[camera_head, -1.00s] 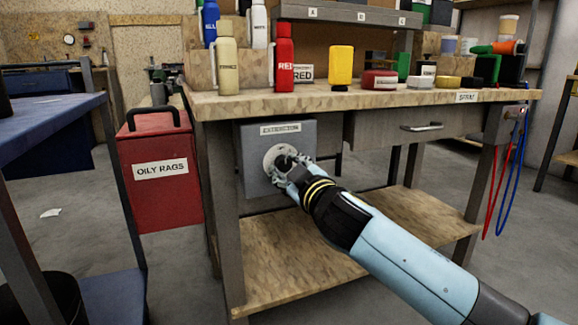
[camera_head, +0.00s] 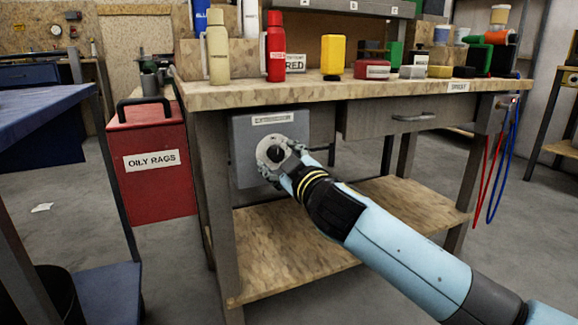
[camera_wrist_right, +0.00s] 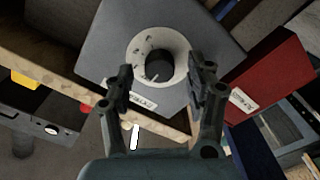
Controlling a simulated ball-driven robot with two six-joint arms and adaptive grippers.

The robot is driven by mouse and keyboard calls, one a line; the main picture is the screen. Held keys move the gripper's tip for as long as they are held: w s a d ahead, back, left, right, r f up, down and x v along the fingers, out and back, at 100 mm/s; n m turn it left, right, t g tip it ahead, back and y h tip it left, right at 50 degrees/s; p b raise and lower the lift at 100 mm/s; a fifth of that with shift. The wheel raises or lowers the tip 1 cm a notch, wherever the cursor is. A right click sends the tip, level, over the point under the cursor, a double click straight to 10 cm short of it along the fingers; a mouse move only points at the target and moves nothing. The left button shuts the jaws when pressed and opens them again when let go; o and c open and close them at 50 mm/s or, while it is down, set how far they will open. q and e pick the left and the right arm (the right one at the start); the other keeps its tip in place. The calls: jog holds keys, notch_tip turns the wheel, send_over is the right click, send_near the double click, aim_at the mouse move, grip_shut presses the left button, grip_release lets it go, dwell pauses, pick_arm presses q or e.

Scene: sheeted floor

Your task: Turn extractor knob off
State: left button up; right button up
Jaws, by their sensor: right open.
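The grey extractor box (camera_head: 243,172) hangs under the bench top, with its label above a pale round dial plate. A dark knob (camera_head: 275,152) sits in the middle of that plate; the knob also shows in the right wrist view (camera_wrist_right: 153,68). My right gripper (camera_head: 270,164) is in front of the plate and partly covers it. My left gripper is out of view.
A red oily rags bin (camera_head: 150,193) stands left of the bench leg. Bottles and small items stand on the bench top (camera_head: 350,91). A wooden lower shelf (camera_head: 290,240) lies below the box. A drawer (camera_head: 385,119) is to its right.

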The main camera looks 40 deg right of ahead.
jog(key=v, duration=1.1)
jog(key=shift+s, duration=0.3)
jog(key=shift+f, duration=0.1)
